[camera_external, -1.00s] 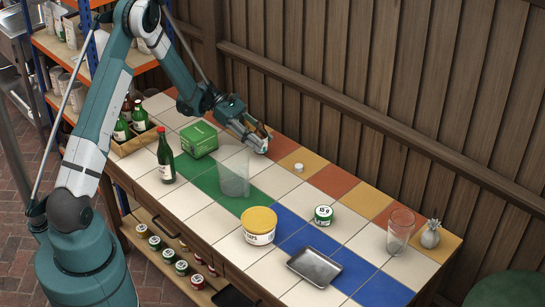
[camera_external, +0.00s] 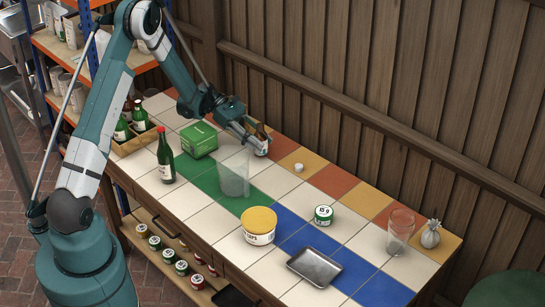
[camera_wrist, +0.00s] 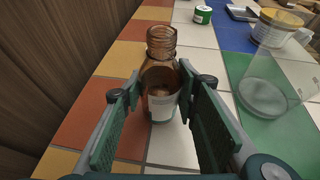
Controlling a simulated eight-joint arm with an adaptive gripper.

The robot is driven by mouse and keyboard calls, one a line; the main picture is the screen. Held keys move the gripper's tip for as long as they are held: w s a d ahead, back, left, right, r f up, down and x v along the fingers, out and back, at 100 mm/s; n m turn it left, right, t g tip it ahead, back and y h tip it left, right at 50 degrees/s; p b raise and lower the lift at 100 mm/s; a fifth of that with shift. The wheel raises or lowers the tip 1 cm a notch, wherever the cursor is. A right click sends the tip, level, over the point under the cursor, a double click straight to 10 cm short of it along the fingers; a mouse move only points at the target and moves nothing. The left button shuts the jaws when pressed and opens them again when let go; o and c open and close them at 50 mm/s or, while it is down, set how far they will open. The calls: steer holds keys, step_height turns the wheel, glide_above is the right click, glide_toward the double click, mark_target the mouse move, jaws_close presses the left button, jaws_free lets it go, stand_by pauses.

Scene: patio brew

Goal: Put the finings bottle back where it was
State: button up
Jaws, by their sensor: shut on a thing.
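The finings bottle is a small brown glass bottle (camera_wrist: 162,75) with a white label and an open, threaded neck. In the wrist view it stands upright between the two fingers of my gripper (camera_wrist: 163,92), which is shut on its body. In the external view my gripper (camera_external: 257,143) is at the back of the tiled table, with the bottle (camera_external: 262,130) mostly hidden by the fingers. The bottle is at or just above the tiles; I cannot tell which. A small white cap (camera_external: 298,167) lies on the tiles to the right.
A green box (camera_external: 199,139), a green bottle (camera_external: 165,158) and a clear jug (camera_external: 233,175) stand left and in front. A yellow-lidded tub (camera_external: 259,225), a green tin (camera_external: 324,214), a metal tray (camera_external: 314,268) and a glass (camera_external: 399,232) are further right. A wooden wall runs behind.

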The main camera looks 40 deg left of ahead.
steer(key=shift+f+b, duration=0.35)
steer(key=shift+f, duration=0.1)
steer(key=o, duration=1.1)
steer(key=shift+v, duration=6)
